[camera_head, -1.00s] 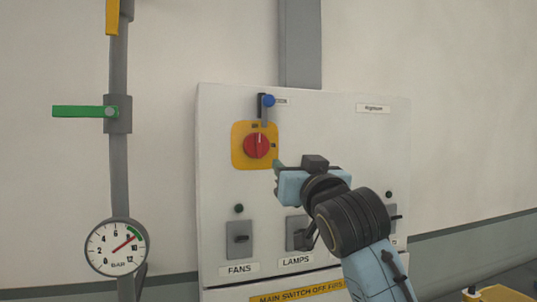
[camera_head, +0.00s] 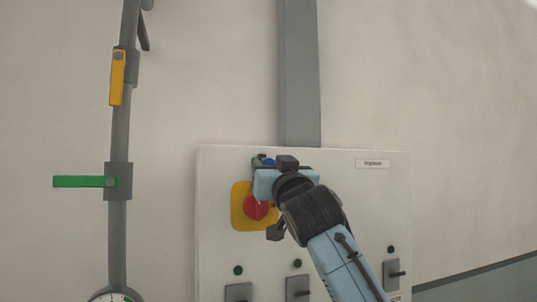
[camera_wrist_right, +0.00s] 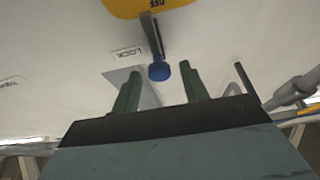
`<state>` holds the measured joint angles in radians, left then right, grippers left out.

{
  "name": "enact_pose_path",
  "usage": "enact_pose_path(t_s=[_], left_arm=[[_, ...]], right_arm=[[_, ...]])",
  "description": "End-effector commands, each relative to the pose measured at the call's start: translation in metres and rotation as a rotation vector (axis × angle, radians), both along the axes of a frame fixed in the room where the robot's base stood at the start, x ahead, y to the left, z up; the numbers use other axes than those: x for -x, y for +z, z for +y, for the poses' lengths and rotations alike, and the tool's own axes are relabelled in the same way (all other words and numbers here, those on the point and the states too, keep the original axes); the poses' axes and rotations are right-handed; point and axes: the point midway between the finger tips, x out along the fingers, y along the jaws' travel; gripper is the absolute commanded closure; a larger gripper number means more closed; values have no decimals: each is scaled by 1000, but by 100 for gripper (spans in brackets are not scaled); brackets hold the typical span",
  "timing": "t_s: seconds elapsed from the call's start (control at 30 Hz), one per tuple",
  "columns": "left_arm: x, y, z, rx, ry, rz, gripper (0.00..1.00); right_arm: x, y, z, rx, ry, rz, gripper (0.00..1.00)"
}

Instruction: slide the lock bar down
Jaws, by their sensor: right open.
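The lock bar is a dark bar with a blue knob above the red rotary switch (camera_head: 256,208) on its yellow plate (camera_head: 240,222). In the head view my right gripper (camera_head: 260,163) is at the knob and hides most of the bar. In the right wrist view the blue knob (camera_wrist_right: 159,71) and the bar (camera_wrist_right: 151,35) show beside the LOCK label (camera_wrist_right: 127,53). There my right gripper (camera_wrist_right: 160,88) is open, its two green fingers apart on either side of the knob's line. Whether they touch the knob cannot be told. My left gripper is not in view.
The white panel (camera_head: 350,215) carries lower toggle switches (camera_head: 297,288) and small dark buttons. A grey pipe (camera_head: 118,145) with a green lever (camera_head: 80,181) and a yellow lever (camera_head: 117,80) runs up the wall at left. A grey duct (camera_head: 299,75) rises above the panel.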

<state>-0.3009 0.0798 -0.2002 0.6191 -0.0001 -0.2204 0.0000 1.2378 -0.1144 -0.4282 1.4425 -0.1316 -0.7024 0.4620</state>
Motion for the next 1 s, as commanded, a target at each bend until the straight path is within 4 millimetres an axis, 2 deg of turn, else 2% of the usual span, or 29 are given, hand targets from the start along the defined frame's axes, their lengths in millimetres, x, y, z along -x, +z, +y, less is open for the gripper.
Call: enact_pose_path(t_s=[0.23, 0.57, 0.9, 1.0], left_arm=[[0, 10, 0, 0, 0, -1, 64], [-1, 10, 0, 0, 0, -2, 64], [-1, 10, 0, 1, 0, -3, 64], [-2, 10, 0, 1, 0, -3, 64]], right_arm=[[-17, 8, 5, 0, 0, 1, 56], [-19, 7, 6, 0, 0, 1, 56], [-19, 7, 6, -1, 0, 1, 99], [-19, 7, 6, -1, 0, 1, 100]])
